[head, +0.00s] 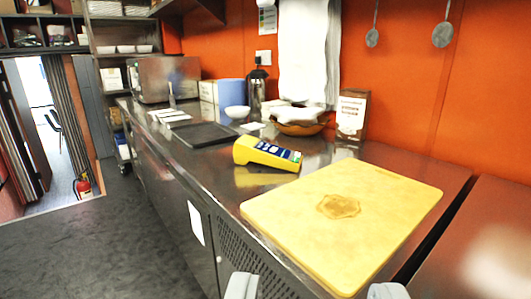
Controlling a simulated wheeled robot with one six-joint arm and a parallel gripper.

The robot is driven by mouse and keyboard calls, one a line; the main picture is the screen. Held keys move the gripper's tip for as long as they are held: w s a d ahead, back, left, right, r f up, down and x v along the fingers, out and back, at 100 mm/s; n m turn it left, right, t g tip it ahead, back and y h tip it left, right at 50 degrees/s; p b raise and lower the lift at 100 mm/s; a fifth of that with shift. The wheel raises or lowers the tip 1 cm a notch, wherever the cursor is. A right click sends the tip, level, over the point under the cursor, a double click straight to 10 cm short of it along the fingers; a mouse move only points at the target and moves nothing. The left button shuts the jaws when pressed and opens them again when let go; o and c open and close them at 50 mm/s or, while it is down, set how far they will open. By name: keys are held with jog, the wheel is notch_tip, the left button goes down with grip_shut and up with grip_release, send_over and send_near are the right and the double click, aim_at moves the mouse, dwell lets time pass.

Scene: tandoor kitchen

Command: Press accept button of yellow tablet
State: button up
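The yellow tablet (245,151) is a chunky yellow handheld device lying on the steel counter, just beyond the cutting board. Its dark blue and white face is turned up and to the right. The accept button is too small to tell apart on that face. My gripper (314,288) shows at the bottom edge as two pale grey fingertips set wide apart, with nothing between them. It is nearer to me than the tablet and well apart from it.
A yellow cutting board (385,200) with a brown mark lies between my gripper and the tablet. Behind the tablet stand a basket (300,127) and a brown-and-white box (351,115). A black tray (203,134) lies to the left. Open floor (90,250) is at left.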

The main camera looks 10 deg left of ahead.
grip_shut()
dwell(1.7)
